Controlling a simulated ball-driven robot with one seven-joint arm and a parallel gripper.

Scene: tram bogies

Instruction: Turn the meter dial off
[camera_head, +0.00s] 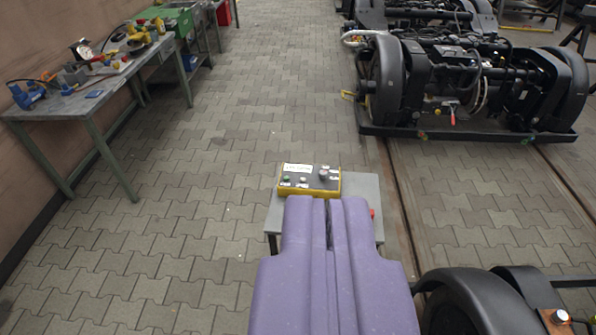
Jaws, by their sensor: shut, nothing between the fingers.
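A small yellow meter box (309,181) with a dark top panel sits on a small grey table ahead of me. On its panel are a round grey dial (324,174), a pale display at the upper left and small green and pale buttons. The dial's setting is too small to tell. My purple gripper (328,202) reaches up from the bottom of the view with its fingers together and empty. Its tips lie just below the box in the picture; whether they touch it I cannot tell. My gripper hides the near part of the table.
The small grey table (364,190) has something red at its right edge. A workbench (110,78) with tools lines the left wall. Black tram bogies (455,85) stand at the upper right, with another dark wheel at the lower right. Rails run beside them. The paved floor (190,180) at left is clear.

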